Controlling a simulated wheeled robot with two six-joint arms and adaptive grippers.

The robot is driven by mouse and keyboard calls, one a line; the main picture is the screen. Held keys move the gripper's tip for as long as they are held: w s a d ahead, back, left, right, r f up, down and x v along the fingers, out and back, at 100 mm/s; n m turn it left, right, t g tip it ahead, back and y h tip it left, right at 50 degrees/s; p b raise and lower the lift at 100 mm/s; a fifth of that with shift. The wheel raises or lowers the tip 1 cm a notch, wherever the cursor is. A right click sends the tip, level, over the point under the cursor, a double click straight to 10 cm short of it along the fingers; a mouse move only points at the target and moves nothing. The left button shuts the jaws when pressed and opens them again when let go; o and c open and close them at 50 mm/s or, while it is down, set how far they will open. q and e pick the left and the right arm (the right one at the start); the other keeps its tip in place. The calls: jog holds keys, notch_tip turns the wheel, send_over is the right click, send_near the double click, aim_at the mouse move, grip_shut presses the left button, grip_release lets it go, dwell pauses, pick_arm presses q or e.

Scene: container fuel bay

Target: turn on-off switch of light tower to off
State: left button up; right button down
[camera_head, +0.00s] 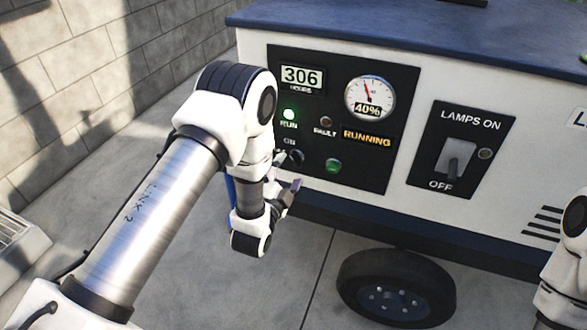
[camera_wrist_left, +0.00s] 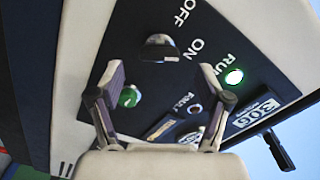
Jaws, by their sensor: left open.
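The on-off switch is a dark rotary knob on the black control panel (camera_head: 355,130) of the white light tower. In the left wrist view the knob (camera_wrist_left: 158,47) sits between the OFF and ON labels. In the head view the knob (camera_head: 296,157) shows just beside my left gripper (camera_head: 291,184), partly hidden by it. The green RUN light is lit and the display reads RUNNING. In the left wrist view my left gripper (camera_wrist_left: 165,82) is open and empty, its fingers facing the panel, with the knob beyond the fingertips. Contact with the knob is not visible.
A LAMPS ON/OFF lever (camera_head: 455,158) sits on a separate plate to the right. A green button (camera_head: 333,166) is below the gauge (camera_head: 370,98). A wheel (camera_head: 395,288) stands under the tower. Part of my right arm (camera_head: 568,265) shows at the right edge.

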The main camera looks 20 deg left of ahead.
aim_at(294, 162)
pick_arm(q)
jog(key=w, duration=0.4)
jog(key=shift+b, duration=0.3)
jog(key=shift+c, duration=0.3)
jog(key=c, duration=1.1)
jog(key=shift+n, duration=0.4)
jog(key=n+p, duration=0.2)
jog(key=n, duration=0.3)
jog(key=n+p, duration=0.1)
jog(key=n, duration=0.5)
jog(key=shift+f+p, duration=0.1)
jog(key=shift+p, duration=0.2)
